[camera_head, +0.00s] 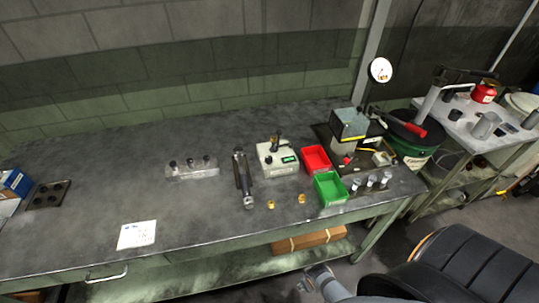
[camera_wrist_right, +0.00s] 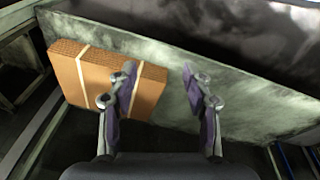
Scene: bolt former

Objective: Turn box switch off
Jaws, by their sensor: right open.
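Part of my right arm shows at the bottom of the head view, well below the cream box. My left gripper is not in view.
A red bin (camera_head: 316,159) and a green bin (camera_head: 329,188) stand right of the box. A dark cylindrical tool (camera_head: 243,180) lies to its left. A strapped brown carton (camera_head: 309,241) is on the lower shelf. The bench's left half is mostly clear.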

